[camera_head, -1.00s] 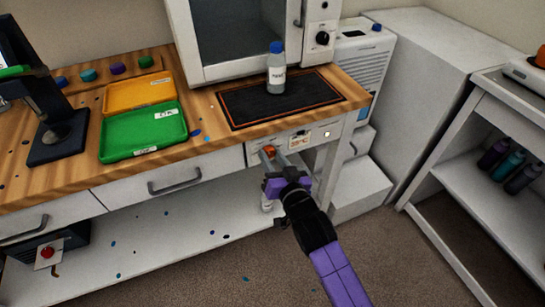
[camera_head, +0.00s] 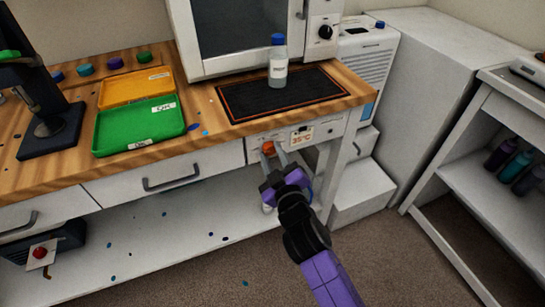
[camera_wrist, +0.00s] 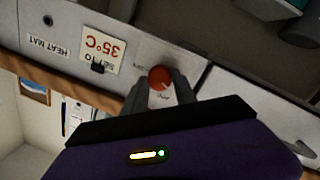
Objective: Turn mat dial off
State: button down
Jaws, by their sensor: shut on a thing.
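The mat dial (camera_head: 268,148) is an orange-red round knob on the white panel under the bench's front edge. It also shows in the wrist view (camera_wrist: 159,77), with a small light pointer mark at its lower side. My gripper (camera_head: 276,154) is at the panel, its fingers shut on the dial from both sides. In the wrist view my gripper (camera_wrist: 160,90) has one fingertip at either side of the knob. The heat mat (camera_head: 275,97) is black with an orange border and lies on the bench above the panel. Small print beside the dial is too blurred to read.
A bottle with a blue cap (camera_head: 278,65) stands on the mat. The panel carries a 35°C label (camera_head: 302,135). A green tray (camera_head: 140,127) and an orange tray (camera_head: 137,88) lie to the left. A white oven (camera_head: 250,35) stands behind the mat.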

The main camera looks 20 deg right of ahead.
jog(key=shift+f+n+b, duration=0.2)
jog(key=shift+n+b, duration=0.15)
jog(key=shift+n, duration=1.65)
jog(key=c, duration=1)
grip_release()
jog(key=s, duration=0.7)
jog(key=shift+s+a+b, duration=0.4)
jog(key=shift+a, duration=0.05)
